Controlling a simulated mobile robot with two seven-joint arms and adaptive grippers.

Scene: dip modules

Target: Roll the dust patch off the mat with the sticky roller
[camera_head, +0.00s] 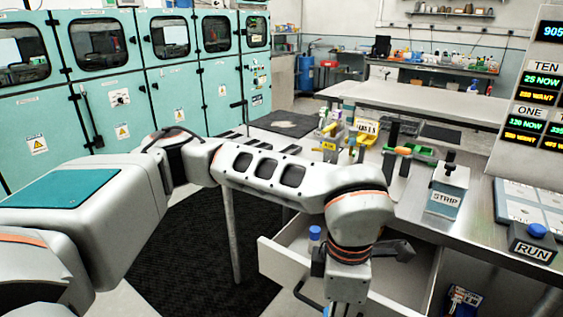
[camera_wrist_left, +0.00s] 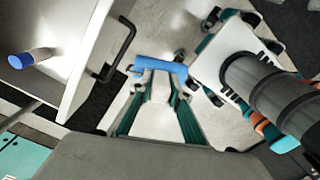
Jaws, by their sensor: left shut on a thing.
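The dark mat (camera_head: 262,122) lies on the far left of the bench, with a pale dust patch (camera_head: 293,127) on it. My left gripper (camera_head: 346,293) points down at the front of the open drawer, far from the mat. In the left wrist view its fingers (camera_wrist_left: 160,88) are shut on a blue bar-shaped thing (camera_wrist_left: 152,66), which looks like the sticky roller. Its far end is partly hidden by the fingers, and I cannot see its sticky part clearly. My right gripper is not in view.
The open drawer (camera_head: 274,262) holds an upright blue-capped container (camera_head: 314,233). Its black handle (camera_wrist_left: 125,48) is close beside my left gripper. Racks, a STRIP box (camera_head: 446,193) and a RUN button (camera_head: 535,232) stand on the bench. Teal cabinets (camera_head: 110,95) are at the left.

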